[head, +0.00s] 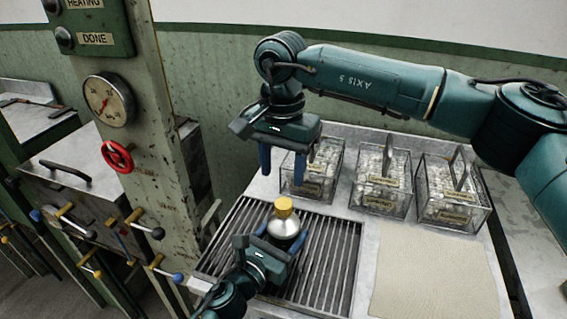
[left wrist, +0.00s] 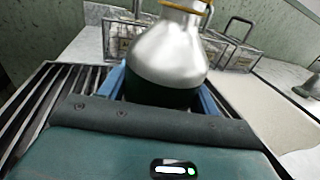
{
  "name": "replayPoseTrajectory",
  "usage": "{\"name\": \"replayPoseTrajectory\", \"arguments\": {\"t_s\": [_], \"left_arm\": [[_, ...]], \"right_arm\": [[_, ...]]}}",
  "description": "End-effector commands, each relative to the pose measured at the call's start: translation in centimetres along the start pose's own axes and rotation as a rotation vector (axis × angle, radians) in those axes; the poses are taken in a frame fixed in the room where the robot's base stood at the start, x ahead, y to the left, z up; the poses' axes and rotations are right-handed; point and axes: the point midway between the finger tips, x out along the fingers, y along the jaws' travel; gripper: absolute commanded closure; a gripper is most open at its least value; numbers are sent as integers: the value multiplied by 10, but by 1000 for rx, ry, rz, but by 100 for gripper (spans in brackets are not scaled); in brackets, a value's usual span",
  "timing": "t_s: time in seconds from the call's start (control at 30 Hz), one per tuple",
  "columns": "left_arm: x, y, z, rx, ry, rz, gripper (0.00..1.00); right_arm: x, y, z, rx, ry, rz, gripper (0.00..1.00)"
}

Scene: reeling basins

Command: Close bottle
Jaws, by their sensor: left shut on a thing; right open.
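A bottle (head: 284,228) with a silver upper body, a dark lower part and a yellow cap (head: 283,206) at its top stands upright over the slatted rack. My left gripper (head: 284,245) is shut around the bottle's lower part. In the left wrist view the bottle (left wrist: 168,58) sits between the blue fingers, and its top is cut off by the frame edge. My right gripper (head: 282,166) is open and empty, pointing down above and behind the bottle. I cannot tell whether the cap is fully tightened.
Three clear crates of small items stand along the back: left (head: 311,170), middle (head: 382,190) and right (head: 452,200). A beige mat (head: 430,270) lies right of the slatted rack (head: 335,240). A pillar with a gauge (head: 108,100), a red valve wheel (head: 117,156) and levers stands left.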

Motion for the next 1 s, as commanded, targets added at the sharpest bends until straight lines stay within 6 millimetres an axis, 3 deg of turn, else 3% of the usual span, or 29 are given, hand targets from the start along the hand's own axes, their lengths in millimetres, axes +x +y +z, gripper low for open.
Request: {"name": "replayPoseTrajectory", "arguments": {"t_s": [0.2, 0.37, 0.8, 1.0], "left_arm": [[0, 0, -1, -1, 1, 0, 100], [0, 0, -1, -1, 1, 0, 100], [0, 0, -1, -1, 1, 0, 100], [0, 0, -1, -1, 1, -1, 100]], "right_arm": [[-2, 1, -1, -370, -1, 0, 51], [-3, 1, -2, -511, 0, -1, 51], [-2, 2, -2, -548, 0, 0, 51], [17, 2, -2, -547, -2, 2, 51]]}}
